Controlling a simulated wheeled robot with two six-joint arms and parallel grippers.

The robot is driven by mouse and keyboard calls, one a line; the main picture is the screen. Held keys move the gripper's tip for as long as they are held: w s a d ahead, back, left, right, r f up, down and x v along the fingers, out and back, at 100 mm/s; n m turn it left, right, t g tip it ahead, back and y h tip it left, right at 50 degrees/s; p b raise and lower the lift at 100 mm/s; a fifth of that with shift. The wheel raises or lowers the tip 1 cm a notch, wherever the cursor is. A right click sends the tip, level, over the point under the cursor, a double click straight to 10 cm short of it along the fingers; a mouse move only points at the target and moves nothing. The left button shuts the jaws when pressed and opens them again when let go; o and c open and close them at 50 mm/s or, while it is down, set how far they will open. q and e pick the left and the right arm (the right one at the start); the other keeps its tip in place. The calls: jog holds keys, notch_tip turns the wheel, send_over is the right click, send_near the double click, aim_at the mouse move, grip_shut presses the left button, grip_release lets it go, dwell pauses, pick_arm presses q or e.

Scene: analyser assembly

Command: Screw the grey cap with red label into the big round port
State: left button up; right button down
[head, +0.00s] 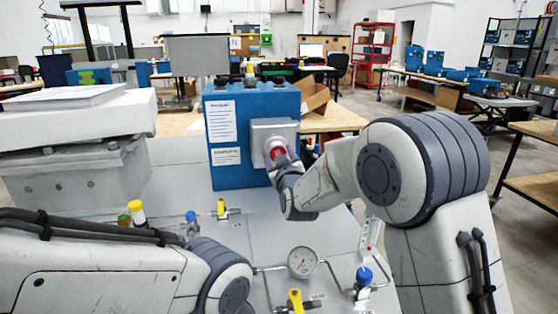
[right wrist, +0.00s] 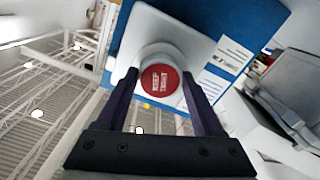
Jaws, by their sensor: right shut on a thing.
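The grey cap with the red label (head: 277,152) is at the grey square plate (head: 262,128) on the front of the blue analyser box (head: 250,98). In the right wrist view the cap's red face (right wrist: 159,80) points at the camera, and its grey rim sits against the pale plate (right wrist: 140,45). My right gripper (head: 284,164) is shut on the cap, one finger on each side; its fingers (right wrist: 160,92) also show in the right wrist view. The port is hidden behind the cap, so I cannot tell how deep it sits. My left arm enters at lower left; its gripper is not visible.
A pressure gauge (head: 302,262) and pipes with yellow and blue valve handles stand on the panel below the box. A yellow-topped part (head: 137,212) stands at left. Papers (head: 62,98) lie on a white unit. A cardboard box (head: 312,95) is behind.

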jog(key=m+b, duration=0.3)
jog(key=m, duration=0.2)
jog(key=m+b, duration=0.4)
jog(key=m, duration=0.1)
jog(key=m+b, duration=0.4)
jog(key=m, duration=0.1)
jog(key=shift+a+f, duration=0.1)
jog(key=shift+a, duration=0.2)
jog(key=shift+c, duration=0.7)
grip_release()
jog(key=shift+a, duration=0.1)
